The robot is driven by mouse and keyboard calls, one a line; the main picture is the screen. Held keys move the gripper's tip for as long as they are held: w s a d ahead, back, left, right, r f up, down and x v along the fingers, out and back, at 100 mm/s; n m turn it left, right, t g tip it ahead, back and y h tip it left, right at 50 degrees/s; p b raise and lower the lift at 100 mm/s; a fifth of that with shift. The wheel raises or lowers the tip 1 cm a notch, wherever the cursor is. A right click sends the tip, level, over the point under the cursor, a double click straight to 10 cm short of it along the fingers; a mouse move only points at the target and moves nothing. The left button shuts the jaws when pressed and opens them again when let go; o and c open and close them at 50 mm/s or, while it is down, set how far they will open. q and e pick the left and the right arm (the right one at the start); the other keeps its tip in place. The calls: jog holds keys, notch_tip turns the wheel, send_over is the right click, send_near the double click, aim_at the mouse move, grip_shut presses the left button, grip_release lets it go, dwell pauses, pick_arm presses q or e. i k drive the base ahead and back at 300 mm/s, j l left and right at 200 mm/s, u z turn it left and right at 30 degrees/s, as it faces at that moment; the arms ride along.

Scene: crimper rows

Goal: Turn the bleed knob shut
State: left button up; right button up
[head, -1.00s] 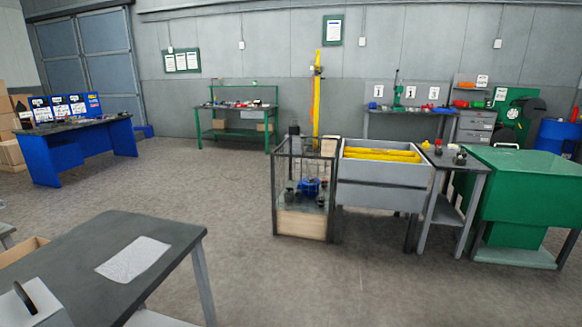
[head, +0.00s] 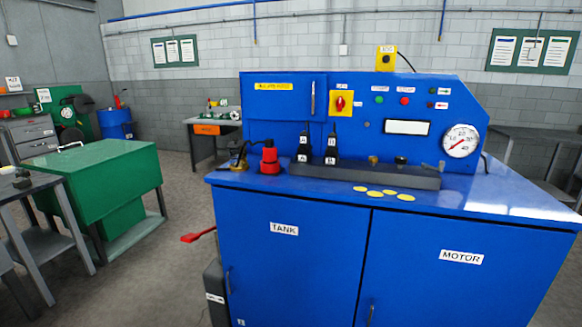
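A blue machine cabinet (head: 290,270) with doors marked TANK and MOTOR fills the middle and right of the head view. No knob has a label that I can read as bleed. A small black knob (head: 400,160) and a small brass fitting (head: 373,160) sit low at the front of its upright panel. A red rotary switch (head: 341,102) on a yellow plate is higher on the panel. I cannot tell which part is the bleed knob or how it is turned. Neither gripper is in view.
A dark tray (head: 365,176) holds two black handsets (head: 331,145); yellow discs (head: 390,194) lie near it. A red cylinder (head: 270,158) stands left of it. A pressure gauge (head: 461,141) is at right.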

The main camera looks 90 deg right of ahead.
aim_at(372, 159)
jog(key=z, duration=3.25)
